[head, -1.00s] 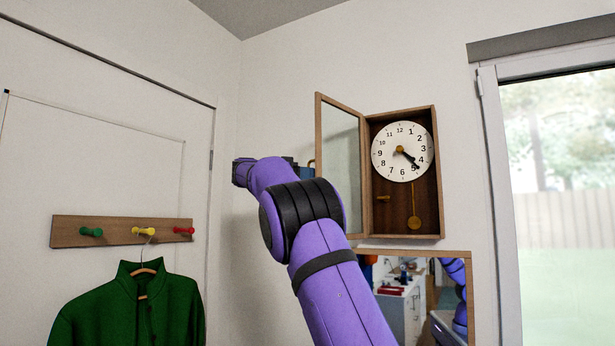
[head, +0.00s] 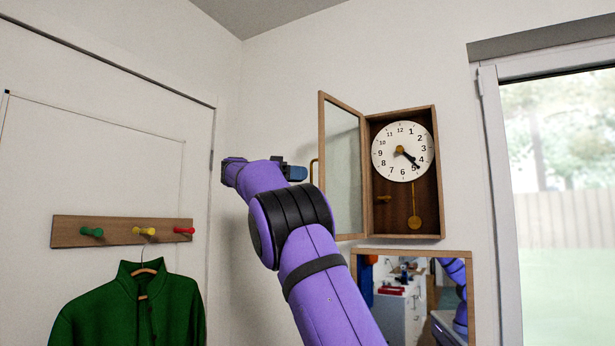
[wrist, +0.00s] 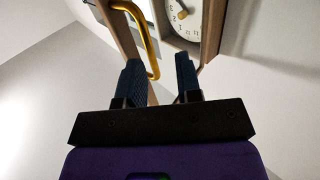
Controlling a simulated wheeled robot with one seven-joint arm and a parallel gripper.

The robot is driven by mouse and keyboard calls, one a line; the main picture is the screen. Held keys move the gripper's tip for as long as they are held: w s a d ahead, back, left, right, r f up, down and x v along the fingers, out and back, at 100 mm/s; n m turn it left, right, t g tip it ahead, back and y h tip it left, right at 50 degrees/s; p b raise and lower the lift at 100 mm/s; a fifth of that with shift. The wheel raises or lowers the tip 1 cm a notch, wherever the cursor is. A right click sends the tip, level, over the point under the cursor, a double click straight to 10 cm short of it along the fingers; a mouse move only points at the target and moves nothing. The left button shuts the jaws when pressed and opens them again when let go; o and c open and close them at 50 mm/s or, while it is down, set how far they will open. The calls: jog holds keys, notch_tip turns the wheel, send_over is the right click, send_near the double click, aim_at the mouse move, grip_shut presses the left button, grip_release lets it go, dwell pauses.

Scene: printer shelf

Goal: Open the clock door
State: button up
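The wooden wall clock (head: 437,170) has its glazed door (head: 346,165) standing open, swung out to the left. The dial (head: 402,152) and brass pendulum (head: 415,222) are uncovered. A brass handle (head: 314,172) sits on the door's free left edge; it also shows in the wrist view (wrist: 147,42). My gripper (head: 299,173) is just left of the handle in the head view. In the wrist view my gripper (wrist: 158,65) has its two dark fingers apart, with the handle's near end showing beyond the gap between them. I cannot tell whether they touch it.
A mirror (head: 364,252) hangs below the clock. A peg rail (head: 110,231) with a green jacket (head: 135,305) on a hanger is at left. A window (head: 565,190) is at right. Bare wall (head: 270,100) lies above my arm.

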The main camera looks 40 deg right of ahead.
jog(key=v, duration=0.7)
jog(key=shift+w+a, duration=0.2)
jog(key=shift+a, duration=0.05)
jog(key=shift+a, duration=0.1)
